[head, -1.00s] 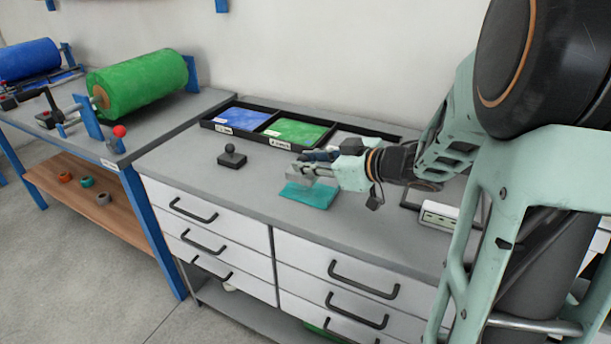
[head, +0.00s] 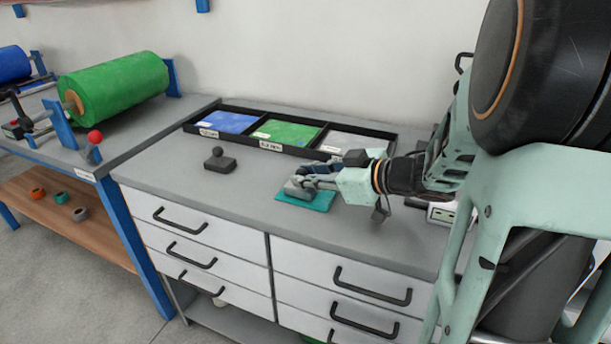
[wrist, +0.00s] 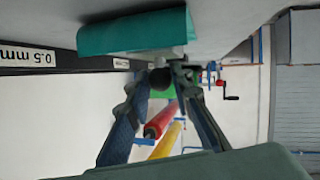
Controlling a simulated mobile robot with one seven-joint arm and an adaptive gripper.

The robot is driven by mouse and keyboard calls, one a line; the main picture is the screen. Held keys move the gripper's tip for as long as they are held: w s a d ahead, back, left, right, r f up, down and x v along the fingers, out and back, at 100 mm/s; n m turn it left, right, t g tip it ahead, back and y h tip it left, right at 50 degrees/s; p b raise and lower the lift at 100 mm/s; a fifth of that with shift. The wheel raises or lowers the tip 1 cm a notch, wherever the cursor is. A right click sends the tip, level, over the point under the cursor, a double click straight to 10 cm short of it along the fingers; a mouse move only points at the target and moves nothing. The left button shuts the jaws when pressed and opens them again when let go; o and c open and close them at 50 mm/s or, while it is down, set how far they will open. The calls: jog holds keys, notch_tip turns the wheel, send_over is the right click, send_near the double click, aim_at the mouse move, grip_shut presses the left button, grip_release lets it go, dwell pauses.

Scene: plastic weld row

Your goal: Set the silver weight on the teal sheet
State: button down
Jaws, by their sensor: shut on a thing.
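The silver weight (head: 296,189) is a small pale grey piece in the head view, at the left part of the teal sheet (head: 318,203). My gripper (head: 304,178) is shut on it from the right, partly hiding it. The weight sits on or just above the sheet; I cannot tell if they touch. In the wrist view the teal sheet (wrist: 135,33) shows at the top, with a little of the pale weight (wrist: 163,54) at its edge. A dark round knob shows between the fingertips there.
A dark weight with a ball knob (head: 219,160) stands on the bench left of the sheet. A black divided tray (head: 262,144) with blue, green and grey sheets lies behind. A green roll (head: 115,88) is on the left bench. The bench front is clear.

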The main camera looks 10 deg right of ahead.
jog(key=c, duration=1.7)
grip_release()
jog(key=shift+f, duration=0.1)
jog(key=shift+s+d+r, duration=0.1)
jog(key=shift+d+r, duration=0.05)
jog(key=shift+r, duration=0.15)
jog(key=p+v, duration=0.4)
jog(key=v, duration=0.7)
jog(key=shift+s+d+r+p, duration=0.1)
jog(key=shift+s+d+p, duration=0.05)
jog(key=shift+s+p, duration=0.15)
jog(key=shift+w, duration=0.1)
